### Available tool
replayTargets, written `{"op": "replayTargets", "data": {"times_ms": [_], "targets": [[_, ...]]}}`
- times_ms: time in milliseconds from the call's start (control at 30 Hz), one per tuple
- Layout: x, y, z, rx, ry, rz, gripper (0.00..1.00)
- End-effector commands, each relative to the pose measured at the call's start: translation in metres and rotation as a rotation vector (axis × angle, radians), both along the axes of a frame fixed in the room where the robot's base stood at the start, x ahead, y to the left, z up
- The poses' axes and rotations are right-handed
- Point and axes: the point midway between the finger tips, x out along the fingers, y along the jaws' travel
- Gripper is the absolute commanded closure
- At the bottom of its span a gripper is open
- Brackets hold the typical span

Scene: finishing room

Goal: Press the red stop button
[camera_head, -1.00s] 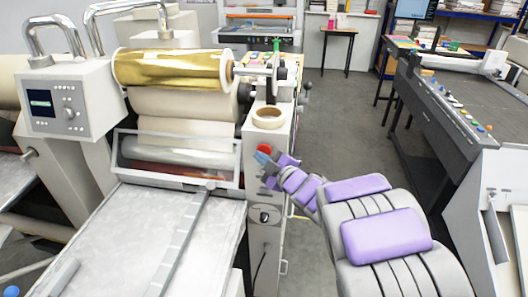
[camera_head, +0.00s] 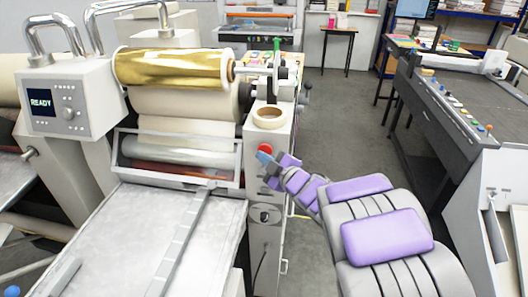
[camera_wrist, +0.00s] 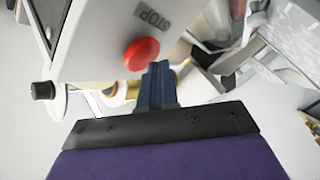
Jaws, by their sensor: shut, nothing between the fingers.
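The red stop button (camera_head: 265,149) is on the front of the grey machine's right-hand column. In the wrist view the red button (camera_wrist: 141,54) is a round dome beside the dark word STOP on the panel. My gripper (camera_head: 263,158) is shut and empty, its blue fingers just below the button in the head view. In the wrist view the shut fingertips (camera_wrist: 157,68) are close to the button's lower right edge. I cannot tell whether they touch it.
A gold foil roll (camera_head: 170,68) spans the machine, and a tape roll (camera_head: 269,116) sits on the column above the button. A dark knob (camera_head: 264,216) is below. Open floor (camera_head: 345,130) lies to the right.

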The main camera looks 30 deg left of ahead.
Motion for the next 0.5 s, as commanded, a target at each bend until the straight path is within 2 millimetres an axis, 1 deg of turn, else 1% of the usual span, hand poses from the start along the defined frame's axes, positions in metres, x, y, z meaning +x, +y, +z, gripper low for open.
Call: {"op": "replayTargets", "data": {"times_ms": [200,500], "targets": [[-0.0066,-0.0065,-0.0004,-0.003,0.002,-0.001,1.0],[-0.0073,-0.0058,0.0001,-0.003,0.001,0.0,1.0]]}}
